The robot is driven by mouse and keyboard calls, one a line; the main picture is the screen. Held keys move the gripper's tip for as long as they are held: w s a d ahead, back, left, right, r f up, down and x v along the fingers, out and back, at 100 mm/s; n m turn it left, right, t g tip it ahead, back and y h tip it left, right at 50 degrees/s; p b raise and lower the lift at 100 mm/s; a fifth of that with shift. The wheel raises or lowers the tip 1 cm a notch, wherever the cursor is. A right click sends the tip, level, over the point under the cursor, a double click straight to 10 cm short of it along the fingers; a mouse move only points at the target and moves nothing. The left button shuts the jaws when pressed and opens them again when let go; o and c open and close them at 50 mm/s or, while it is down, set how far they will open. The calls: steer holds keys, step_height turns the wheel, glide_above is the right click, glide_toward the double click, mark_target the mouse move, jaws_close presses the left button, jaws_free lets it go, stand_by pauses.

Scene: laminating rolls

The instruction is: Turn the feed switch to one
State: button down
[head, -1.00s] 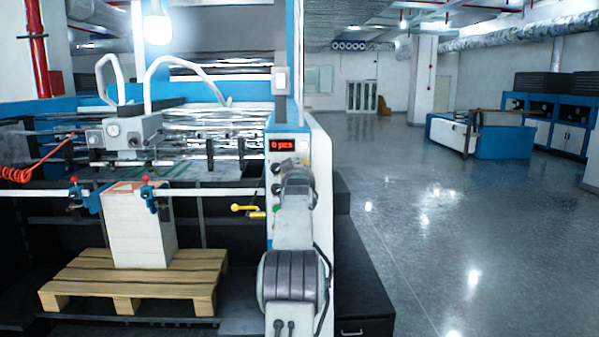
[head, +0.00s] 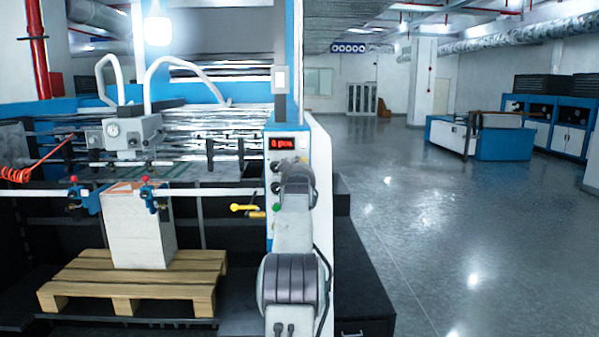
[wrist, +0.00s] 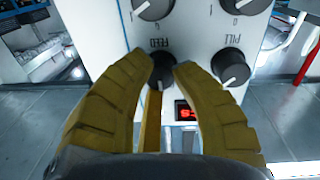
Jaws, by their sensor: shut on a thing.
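My gripper (wrist: 162,74) has its two yellow-brown fingers closed around a small black round knob, the feed switch (wrist: 162,66), on the white panel in the wrist view. The word FEED reads upside down right beside this knob. The fingers hide part of the knob, and I cannot tell for sure which way its pointer faces. In the head view my arm stands in front of the control panel (head: 270,220), so the grip itself is hidden there.
Another knob (wrist: 233,69) sits to the right, by a second label. Larger knobs (wrist: 153,8) lie at the top edge. A red display (head: 289,143) is above my wrist. A paper stack on a pallet (head: 130,280) is left; open floor lies right.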

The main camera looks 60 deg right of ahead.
steer(key=c, duration=1)
jaws_free()
steer(key=shift+o, duration=0.2)
steer(key=shift+a, duration=0.1)
steer(key=v, duration=1.1)
steer(key=shift+s+a, duration=0.15)
steer(key=shift+a, duration=0.2)
